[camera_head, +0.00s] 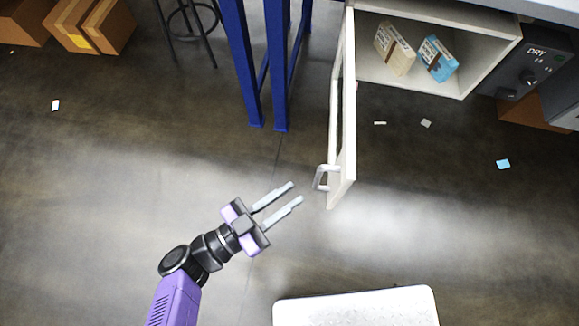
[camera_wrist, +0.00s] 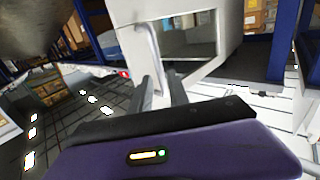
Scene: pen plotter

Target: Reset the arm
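My gripper (camera_head: 294,192) is at the end of my purple and black arm, out over the floor in the head view. Its two grey fingers are apart with nothing between them. They point toward the handle (camera_head: 321,178) of an open white cabinet door (camera_head: 342,165), with a small gap between them. In the wrist view the fingers (camera_wrist: 163,92) point toward the white door (camera_wrist: 168,40) with its dark window, and the handle (camera_wrist: 147,42) shows behind the left finger.
The open cabinet (camera_head: 440,75) holds a beige box (camera_head: 394,48) and a blue box (camera_head: 437,59). Blue legs (camera_head: 265,70) stand left of the door. A white surface (camera_head: 355,308) lies at the bottom. Cardboard boxes (camera_head: 95,25) sit at the top left. The left floor is mostly clear.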

